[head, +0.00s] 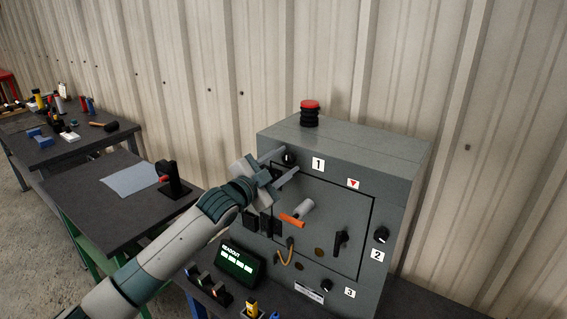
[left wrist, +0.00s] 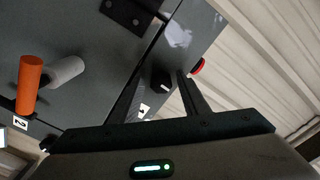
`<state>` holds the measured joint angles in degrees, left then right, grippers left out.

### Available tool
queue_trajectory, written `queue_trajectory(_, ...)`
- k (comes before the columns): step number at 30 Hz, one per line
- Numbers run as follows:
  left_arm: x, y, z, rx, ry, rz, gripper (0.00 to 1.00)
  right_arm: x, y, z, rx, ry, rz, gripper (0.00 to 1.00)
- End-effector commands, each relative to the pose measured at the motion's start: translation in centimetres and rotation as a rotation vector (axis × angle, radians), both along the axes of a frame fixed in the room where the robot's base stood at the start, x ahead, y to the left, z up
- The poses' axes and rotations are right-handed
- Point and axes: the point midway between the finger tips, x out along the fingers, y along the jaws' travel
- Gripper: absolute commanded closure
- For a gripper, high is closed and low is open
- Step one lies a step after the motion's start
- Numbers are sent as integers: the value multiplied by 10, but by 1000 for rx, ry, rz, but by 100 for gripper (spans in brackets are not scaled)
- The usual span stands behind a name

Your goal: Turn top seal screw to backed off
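The top seal screw (head: 289,157) is a dark round knob near the upper left corner of the grey enclosure's front, beside label 1 (head: 318,164). In the left wrist view the black knob (left wrist: 160,83) shows between the two finger lines. My left gripper (head: 286,162) is at the knob with its fingers apart, one on each side. The fingers look clear of the knob; I cannot tell how deep it sits between them. My right gripper is in neither view.
The enclosure (head: 350,150) has an orange handle (head: 292,221), further knobs at label 2 (head: 377,255) and label 3 (head: 349,293), and a red-topped beacon (head: 310,113). A readout box (head: 240,262) stands lower left. Benches with tools (head: 70,130) are at left.

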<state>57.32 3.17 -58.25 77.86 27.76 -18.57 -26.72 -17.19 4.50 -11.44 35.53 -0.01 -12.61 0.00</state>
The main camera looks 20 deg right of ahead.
Motion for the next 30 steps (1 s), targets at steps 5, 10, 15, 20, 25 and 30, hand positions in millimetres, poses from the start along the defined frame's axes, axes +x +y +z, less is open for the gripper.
queue_trajectory(5, 0, 0, 1, 0, -2, 0, 56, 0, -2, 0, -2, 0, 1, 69)
queue_trajectory(10, 0, 0, 1, 0, -2, 0, 56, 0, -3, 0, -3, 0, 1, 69)
queue_trajectory(15, -3, 5, 0, -2, -3, 0, 56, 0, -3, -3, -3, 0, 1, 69)
queue_trajectory(20, -11, 15, 0, -1, -3, 0, 56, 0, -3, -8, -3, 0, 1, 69)
queue_trajectory(25, -24, 33, -2, 0, -2, 0, 56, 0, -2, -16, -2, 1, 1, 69)
queue_trajectory(30, -42, 54, -2, 0, -4, 0, 56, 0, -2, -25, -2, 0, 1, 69)
